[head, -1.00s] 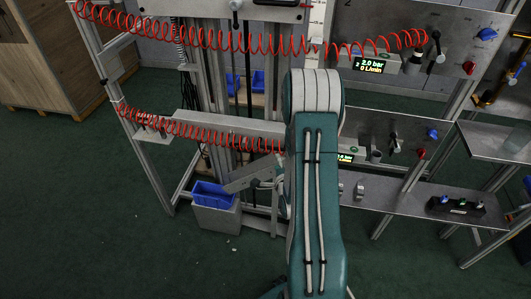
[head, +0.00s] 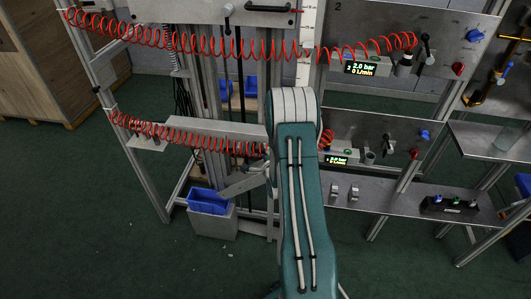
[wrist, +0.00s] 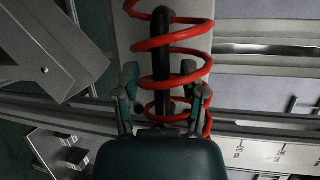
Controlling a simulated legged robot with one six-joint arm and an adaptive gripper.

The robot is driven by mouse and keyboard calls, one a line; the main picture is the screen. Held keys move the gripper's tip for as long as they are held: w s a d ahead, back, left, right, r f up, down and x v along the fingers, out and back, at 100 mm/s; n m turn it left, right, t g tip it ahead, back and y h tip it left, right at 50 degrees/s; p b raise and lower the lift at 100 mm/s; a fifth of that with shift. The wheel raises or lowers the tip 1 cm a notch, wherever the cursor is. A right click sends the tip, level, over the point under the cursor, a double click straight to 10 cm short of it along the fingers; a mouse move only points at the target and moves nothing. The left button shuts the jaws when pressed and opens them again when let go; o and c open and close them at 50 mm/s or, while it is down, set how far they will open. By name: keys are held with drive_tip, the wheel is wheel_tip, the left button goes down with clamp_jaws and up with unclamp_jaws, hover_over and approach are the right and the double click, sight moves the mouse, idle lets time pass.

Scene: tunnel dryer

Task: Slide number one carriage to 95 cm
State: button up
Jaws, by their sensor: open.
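I cannot make out a number one label on any carriage. In the wrist view, my gripper (wrist: 163,101) is open, with one finger on each side of a red coiled hose (wrist: 168,42) and a dark upright rod or handle (wrist: 161,62). A light grey plate (wrist: 124,38) lies behind them. I cannot tell whether the fingers touch anything. A scale strip with numbers (wrist: 270,153) shows at lower right; its figures are too small to read surely. In the head view, a white vertical scale (head: 309,35) stands above my arm, which hides my gripper. A grey plate with a black handle (head: 215,12) is at the top.
Red coiled hoses (head: 185,45) span the frame. A panel marked 2 (head: 400,25) with valves and a pressure display (head: 366,69) is at right. A blue bin (head: 208,201) sits low at left. A wooden crate (head: 35,65) stands far left. Green floor is open in front.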

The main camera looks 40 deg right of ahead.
drive_tip(key=shift+d, duration=0.15)
clamp_jaws()
wheel_tip(320, 180, up, 15)
drive_tip(key=shift+r, duration=0.15)
idle(0.4)
unclamp_jaws()
